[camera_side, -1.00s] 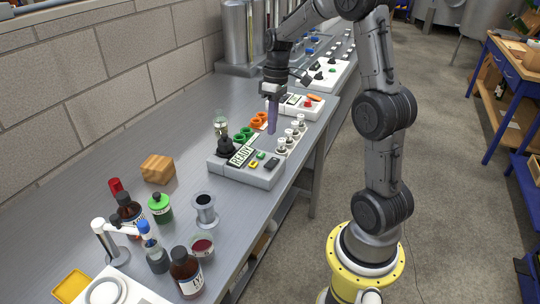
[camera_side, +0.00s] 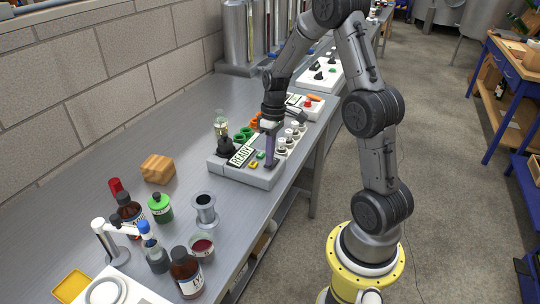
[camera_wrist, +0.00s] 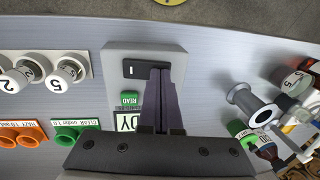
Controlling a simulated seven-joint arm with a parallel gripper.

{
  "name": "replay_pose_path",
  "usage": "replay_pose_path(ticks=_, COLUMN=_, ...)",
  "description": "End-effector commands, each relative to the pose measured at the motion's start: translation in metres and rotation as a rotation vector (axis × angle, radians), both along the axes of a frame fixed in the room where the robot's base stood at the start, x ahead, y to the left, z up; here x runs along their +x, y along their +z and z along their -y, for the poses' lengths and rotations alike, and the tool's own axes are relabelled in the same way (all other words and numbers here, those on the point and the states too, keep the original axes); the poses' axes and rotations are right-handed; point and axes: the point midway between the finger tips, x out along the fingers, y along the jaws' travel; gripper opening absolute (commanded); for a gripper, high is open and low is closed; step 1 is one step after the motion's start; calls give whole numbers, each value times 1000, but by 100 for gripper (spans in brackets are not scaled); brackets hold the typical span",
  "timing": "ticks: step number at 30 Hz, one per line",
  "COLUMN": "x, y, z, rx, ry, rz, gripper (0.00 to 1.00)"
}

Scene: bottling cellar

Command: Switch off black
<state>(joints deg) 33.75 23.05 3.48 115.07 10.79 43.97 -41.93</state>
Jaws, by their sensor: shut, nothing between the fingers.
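The black switch (camera_wrist: 132,70) is a dark rocker with a small white mark on the grey instrument (camera_side: 228,172) with the READY display (camera_side: 241,155). In the wrist view, the instrument (camera_wrist: 115,52) has the switch near its far end, beside my fingertips. My gripper (camera_side: 269,163) is shut and empty, pointing down over the right part of the instrument. In the wrist view its purple-grey fingers (camera_wrist: 160,72) are together, just right of the switch. I cannot tell whether the tips touch the surface. In the side view the fingers hide most of the switch.
A green READ button (camera_wrist: 131,98) sits close to the switch; a yellow button (camera_side: 253,165) is also near. White numbered knobs (camera_wrist: 68,70), green rings (camera_wrist: 76,133) and orange rings (camera_wrist: 31,133) stand beside the instrument. Bottles (camera_side: 186,272) and a metal spool (camera_side: 204,208) stand towards the front.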

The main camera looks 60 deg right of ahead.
Motion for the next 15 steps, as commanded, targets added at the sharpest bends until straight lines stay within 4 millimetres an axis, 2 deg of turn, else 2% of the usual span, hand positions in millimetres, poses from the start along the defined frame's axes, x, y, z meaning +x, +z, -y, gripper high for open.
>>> replay_pose_path(ticks=6, x=-1, y=-6, z=-4, rx=-69, ry=3, rz=-6, gripper=0)
replay_pose_path(ticks=15, x=-1, y=-6, z=-2, rx=-67, ry=-2, rz=-7, gripper=0)
